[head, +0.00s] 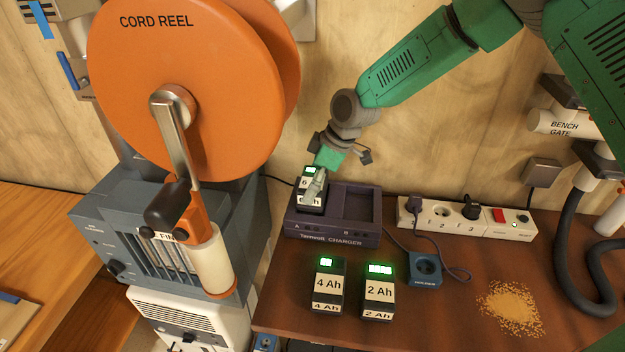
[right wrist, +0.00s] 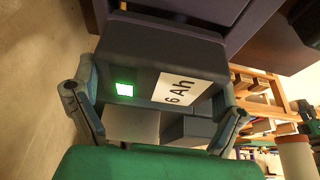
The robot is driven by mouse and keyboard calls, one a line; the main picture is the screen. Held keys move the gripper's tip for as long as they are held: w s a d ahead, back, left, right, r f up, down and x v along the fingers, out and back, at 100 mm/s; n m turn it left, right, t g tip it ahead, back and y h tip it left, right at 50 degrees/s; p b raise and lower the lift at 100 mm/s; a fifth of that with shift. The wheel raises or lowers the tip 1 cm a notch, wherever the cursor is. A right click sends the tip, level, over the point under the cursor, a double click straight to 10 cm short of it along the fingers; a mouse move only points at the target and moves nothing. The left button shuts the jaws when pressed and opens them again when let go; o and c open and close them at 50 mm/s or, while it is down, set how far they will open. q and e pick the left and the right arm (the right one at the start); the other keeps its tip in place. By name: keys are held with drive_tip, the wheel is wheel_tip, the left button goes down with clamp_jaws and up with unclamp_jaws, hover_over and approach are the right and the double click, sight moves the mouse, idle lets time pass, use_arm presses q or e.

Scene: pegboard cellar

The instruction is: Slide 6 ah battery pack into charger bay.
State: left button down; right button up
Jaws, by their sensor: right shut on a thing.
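The 6 Ah battery pack (head: 306,202), dark with a white label and a lit green display, is at the left bay, side A, of the purple charger (head: 340,240). My right gripper (head: 316,186) is shut on it from above and partly hides its label. In the right wrist view the pack (right wrist: 150,60) sits between the two fingers (right wrist: 157,112), with purple charger body (right wrist: 195,12) beyond it. I cannot tell how deep the pack sits in the bay. The right bay (head: 354,208) looks empty. My left gripper is not in view.
A 4 Ah pack (head: 327,285) and a 2 Ah pack (head: 379,291) stand in front of the charger. A blue holder (head: 425,270), a power strip (head: 465,216) and spilled tan grains (head: 510,307) are to the right. The orange cord reel (head: 215,80) rises close on the left.

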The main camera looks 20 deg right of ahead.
sight(304, 178)
drive_tip(key=shift+f, duration=0.2)
idle(0.6)
drive_tip(key=o, duration=0.8)
drive_tip(key=shift+c, duration=0.2)
drive_tip(key=shift+f, duration=0.1)
drive_tip(key=shift+r+p, duration=2.15)
drive_tip(key=shift+r, duration=0.9)
